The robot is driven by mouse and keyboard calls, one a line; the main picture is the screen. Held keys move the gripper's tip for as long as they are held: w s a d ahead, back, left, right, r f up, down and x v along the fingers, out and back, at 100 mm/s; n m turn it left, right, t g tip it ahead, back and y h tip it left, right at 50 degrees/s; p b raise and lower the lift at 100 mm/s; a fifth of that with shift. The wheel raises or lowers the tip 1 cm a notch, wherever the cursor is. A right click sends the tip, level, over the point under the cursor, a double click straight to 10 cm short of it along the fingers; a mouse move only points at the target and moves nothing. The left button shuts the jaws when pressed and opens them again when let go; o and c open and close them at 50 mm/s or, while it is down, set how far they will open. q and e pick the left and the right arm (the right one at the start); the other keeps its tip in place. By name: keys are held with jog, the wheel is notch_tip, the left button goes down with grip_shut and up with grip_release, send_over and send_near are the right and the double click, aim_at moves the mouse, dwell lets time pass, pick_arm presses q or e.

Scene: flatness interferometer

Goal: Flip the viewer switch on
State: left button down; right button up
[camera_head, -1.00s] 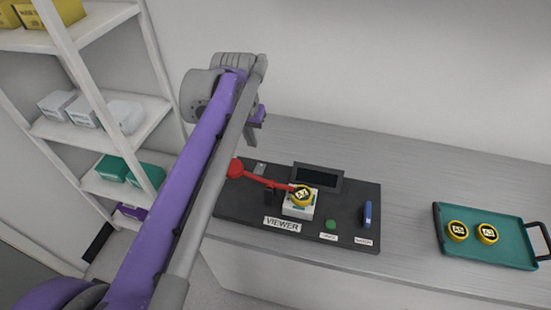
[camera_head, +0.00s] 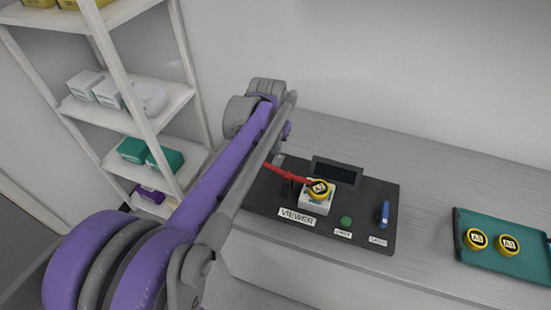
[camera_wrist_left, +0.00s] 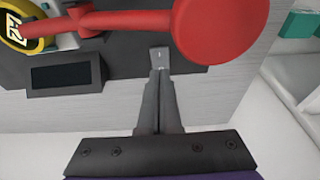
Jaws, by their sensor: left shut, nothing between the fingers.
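The viewer is a black panel (camera_head: 362,220) on the bench with a VIEWER label (camera_head: 297,217). In the head view, my left arm largely covers the gripper and that corner. The switch's position is not clear. My right gripper is not in view.
A red lever (camera_head: 290,174) with a round red knob (camera_wrist_left: 220,25) lies close beside the fingers. A yellow-ringed piece (camera_head: 318,190) sits on a white block. A dark screen (camera_head: 337,174), green button (camera_head: 345,222) and blue part (camera_head: 384,213) are further right. A teal tray (camera_head: 510,263) holds two yellow-ringed pieces.

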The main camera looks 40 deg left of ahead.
aim_at(275, 162)
pick_arm(q)
jog(key=shift+s+f, duration=0.2)
jog(key=shift+f, duration=1.9)
jog(key=shift+s+d+f+b, duration=0.15)
jog(key=shift+f+b, duration=0.25)
jog(key=shift+f, duration=0.2)
jog(key=shift+r, duration=0.3)
jog(key=shift+r+p, duration=0.4)
jog(key=shift+p, duration=0.05)
jog(key=shift+r, duration=0.4)
